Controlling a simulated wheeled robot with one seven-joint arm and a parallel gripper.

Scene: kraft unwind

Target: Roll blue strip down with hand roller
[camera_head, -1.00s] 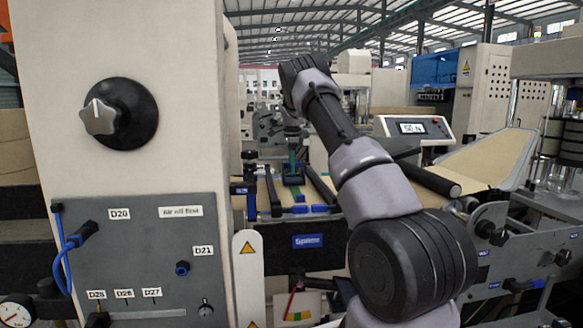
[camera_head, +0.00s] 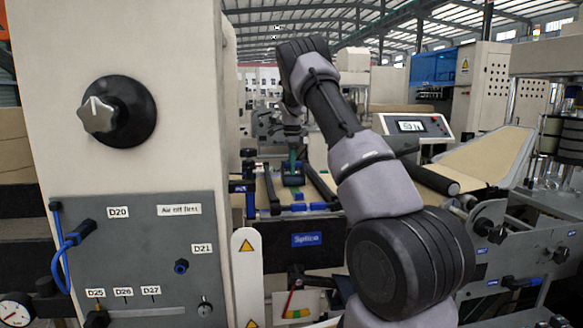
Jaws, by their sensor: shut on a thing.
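My arm reaches over the splice table from the right, and my gripper (camera_head: 292,142) points down at the far middle of the table. It is shut on the hand roller (camera_head: 293,174), a dark frame with a green handle part, which is down at the brown kraft web. Blue strip pieces (camera_head: 300,206) show on the web just in front of the roller. The roller's underside and its exact contact with the strip are too small to tell.
Dark bars with blue ends (camera_head: 322,186) flank the web. A cream machine cabinet (camera_head: 120,45) with a black knob fills the left. A display box (camera_head: 412,128) and a dark roller (camera_head: 430,178) stand to the right.

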